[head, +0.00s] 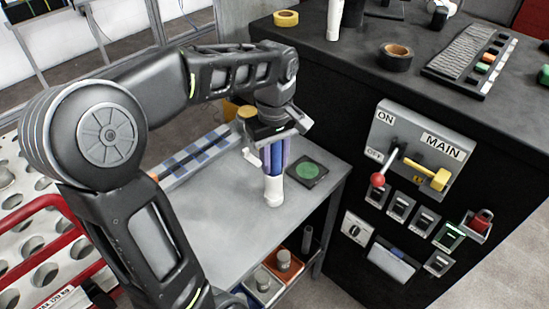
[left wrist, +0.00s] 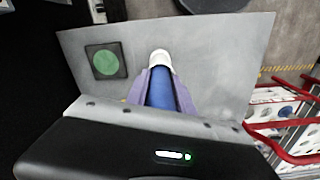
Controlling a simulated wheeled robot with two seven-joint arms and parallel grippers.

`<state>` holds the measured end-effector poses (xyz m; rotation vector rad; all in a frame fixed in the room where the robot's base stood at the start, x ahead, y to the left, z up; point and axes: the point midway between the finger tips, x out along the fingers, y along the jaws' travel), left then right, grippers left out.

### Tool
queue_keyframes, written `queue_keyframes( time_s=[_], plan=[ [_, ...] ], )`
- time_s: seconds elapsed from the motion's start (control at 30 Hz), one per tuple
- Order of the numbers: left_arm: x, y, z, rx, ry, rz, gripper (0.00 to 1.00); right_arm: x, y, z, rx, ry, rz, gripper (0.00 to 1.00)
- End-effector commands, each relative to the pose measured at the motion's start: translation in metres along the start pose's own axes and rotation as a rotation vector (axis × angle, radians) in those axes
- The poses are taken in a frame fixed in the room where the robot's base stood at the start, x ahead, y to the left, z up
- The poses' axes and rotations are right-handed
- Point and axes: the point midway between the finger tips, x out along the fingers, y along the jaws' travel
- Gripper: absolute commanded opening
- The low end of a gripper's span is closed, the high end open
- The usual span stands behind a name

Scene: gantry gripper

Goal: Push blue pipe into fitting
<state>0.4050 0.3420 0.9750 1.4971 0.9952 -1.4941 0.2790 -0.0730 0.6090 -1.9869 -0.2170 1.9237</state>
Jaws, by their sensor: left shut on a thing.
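The blue pipe (head: 275,157) stands upright between the fingers of my left gripper (head: 272,150), which is shut on it. In the left wrist view the blue pipe (left wrist: 163,92) runs between the two purple fingers (left wrist: 160,88). The white fitting (head: 273,188) stands on the grey table (head: 225,215), directly below the pipe. The pipe's lower end meets the top of the fitting; I cannot tell how deep it sits. The fitting also shows at the pipe's far end in the left wrist view (left wrist: 159,57). My right gripper is not in view.
A dark square pad with a green disc (head: 306,171) lies right of the fitting. A blue-and-grey strip (head: 195,155) lies at the table's back left. Small bins (head: 264,284) sit below the front edge. A black cabinet with a switch panel (head: 420,145) stands at right.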

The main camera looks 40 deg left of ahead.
Motion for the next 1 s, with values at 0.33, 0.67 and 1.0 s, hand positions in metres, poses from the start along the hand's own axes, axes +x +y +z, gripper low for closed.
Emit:
queue_keyframes(
  time_s=[0.33, 0.67, 1.0],
  plan=[
    [0.005, -0.001, 0.000, 0.000, -0.001, -0.002, 0.43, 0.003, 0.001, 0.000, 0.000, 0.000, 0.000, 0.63],
    [0.004, 0.000, 0.000, 0.000, -0.001, -0.001, 0.54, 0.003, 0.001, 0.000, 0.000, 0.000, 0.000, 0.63],
    [-0.023, 0.001, 0.000, 0.000, 0.001, 0.003, 0.54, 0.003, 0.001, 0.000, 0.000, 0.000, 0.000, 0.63]
  ],
)
